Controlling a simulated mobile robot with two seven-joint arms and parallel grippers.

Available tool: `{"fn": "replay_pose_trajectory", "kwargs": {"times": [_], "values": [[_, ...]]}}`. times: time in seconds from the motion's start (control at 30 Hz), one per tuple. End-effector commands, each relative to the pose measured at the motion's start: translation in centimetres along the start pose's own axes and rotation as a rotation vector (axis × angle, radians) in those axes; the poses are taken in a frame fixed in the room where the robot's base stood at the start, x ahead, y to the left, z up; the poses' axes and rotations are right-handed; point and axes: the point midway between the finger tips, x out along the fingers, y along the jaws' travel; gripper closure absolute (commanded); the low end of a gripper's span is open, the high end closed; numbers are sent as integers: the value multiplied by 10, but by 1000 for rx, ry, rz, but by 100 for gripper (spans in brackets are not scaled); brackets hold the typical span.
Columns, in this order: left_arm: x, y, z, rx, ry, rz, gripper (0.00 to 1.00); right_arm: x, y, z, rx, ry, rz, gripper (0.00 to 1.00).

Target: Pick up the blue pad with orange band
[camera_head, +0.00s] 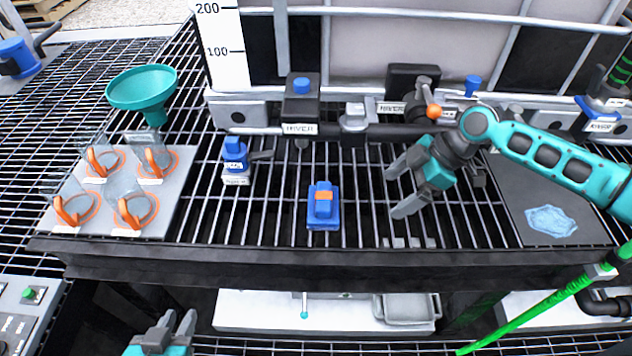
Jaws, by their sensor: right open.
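The blue pad with an orange band (314,219) lies on the black grate, near the middle of the head view. The orange band crosses its top. My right gripper (392,193) is open and empty to the right of the pad, with its fingers pointing left toward it. There is a clear gap between its fingertips and the pad. My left gripper (180,318) is at the bottom edge, below the grate's front edge in the picture. Its two fingertips show a small gap with nothing between them, and most of its arm is out of view.
A grey board (180,212) with clear cups and orange rings lies left. A teal funnel (142,88) stands behind it. A blue-topped valve (235,160) is left of the pad. A dark pipe (390,133) with valves runs behind. A dark plate (520,215) lies right.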

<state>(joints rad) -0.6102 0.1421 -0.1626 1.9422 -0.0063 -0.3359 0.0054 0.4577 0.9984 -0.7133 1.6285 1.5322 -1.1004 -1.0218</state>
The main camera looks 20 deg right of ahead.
Motion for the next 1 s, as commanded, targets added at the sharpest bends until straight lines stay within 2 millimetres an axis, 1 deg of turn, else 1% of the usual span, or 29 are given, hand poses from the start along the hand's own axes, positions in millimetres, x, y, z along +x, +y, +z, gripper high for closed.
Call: {"fn": "replay_pose_trajectory", "kwargs": {"times": [0.07,0.17,0.27,0.4,0.5,0.6,0.8,0.87,0.97,1.0], "values": [[0,0,0,0,-1,0,71,0,0,0,0,-1,-1,8],[-2,0,1,-1,-4,1,71,3,0,-5,-1,2,-1,8],[-4,1,4,-2,-13,2,71,10,0,-19,-3,4,-1,8],[-8,2,5,-3,-20,3,71,26,0,-44,-4,5,-1,8],[-9,2,4,-3,-22,4,71,36,0,-60,-2,4,-1,8],[-9,2,4,-3,-22,4,71,44,1,-70,0,3,1,8],[-10,2,3,-3,-22,4,71,51,0,-80,0,2,1,8],[-10,2,3,-3,-22,4,71,55,0,-87,-1,4,0,8],[-10,2,1,-3,-22,3,71,64,0,-102,-2,4,0,8],[-10,2,1,-3,-21,3,71,69,0,-104,0,2,0,8]]}}
